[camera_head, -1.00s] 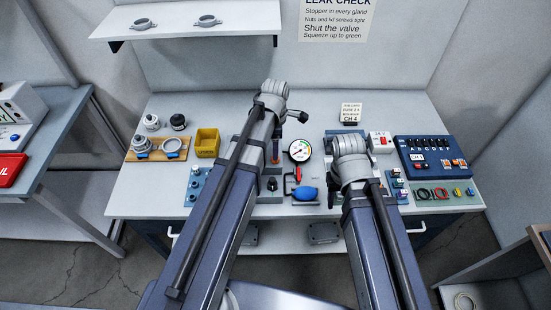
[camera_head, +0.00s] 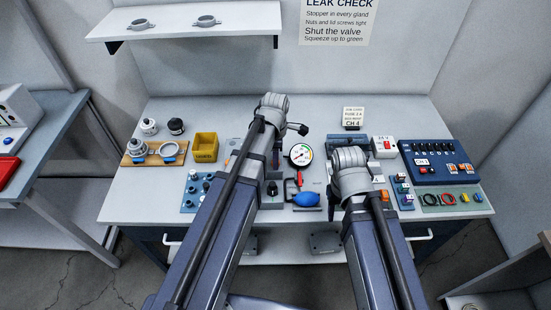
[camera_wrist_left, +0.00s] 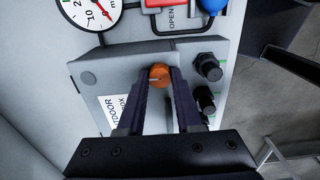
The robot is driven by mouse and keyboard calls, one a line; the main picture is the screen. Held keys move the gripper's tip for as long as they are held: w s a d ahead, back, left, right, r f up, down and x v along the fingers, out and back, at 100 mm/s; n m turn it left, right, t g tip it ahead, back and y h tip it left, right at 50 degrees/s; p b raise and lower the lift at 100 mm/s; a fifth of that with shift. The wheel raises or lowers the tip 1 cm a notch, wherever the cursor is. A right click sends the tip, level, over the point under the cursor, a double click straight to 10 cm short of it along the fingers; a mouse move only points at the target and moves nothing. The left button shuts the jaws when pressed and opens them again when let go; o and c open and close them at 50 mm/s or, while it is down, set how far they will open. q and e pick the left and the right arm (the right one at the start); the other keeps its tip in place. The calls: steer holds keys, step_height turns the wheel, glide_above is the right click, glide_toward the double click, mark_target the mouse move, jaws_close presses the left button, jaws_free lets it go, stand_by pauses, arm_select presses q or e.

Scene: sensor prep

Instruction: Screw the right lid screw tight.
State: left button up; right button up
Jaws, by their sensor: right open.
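In the left wrist view, an orange lid screw (camera_wrist_left: 159,75) stands on the grey box (camera_wrist_left: 90,100) with the "OUTDOOR" label. The tips of my left gripper (camera_wrist_left: 161,78) are on both sides of the screw head and look closed on it. In the head view, my left wrist (camera_head: 270,108) hides most of the box and the jaws. My right wrist (camera_head: 350,170) is over the bench to the right of the gauge. Its jaws are hidden below it.
A pressure gauge (camera_head: 300,154), a red valve handle (camera_head: 299,178) and a blue squeeze bulb (camera_head: 306,199) lie between my arms. Black glands (camera_wrist_left: 209,67) line one side of the box. A yellow bin (camera_head: 205,147) stands left, a blue switch panel (camera_head: 440,160) right.

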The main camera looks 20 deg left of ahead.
arm_select(q)
jaws_close()
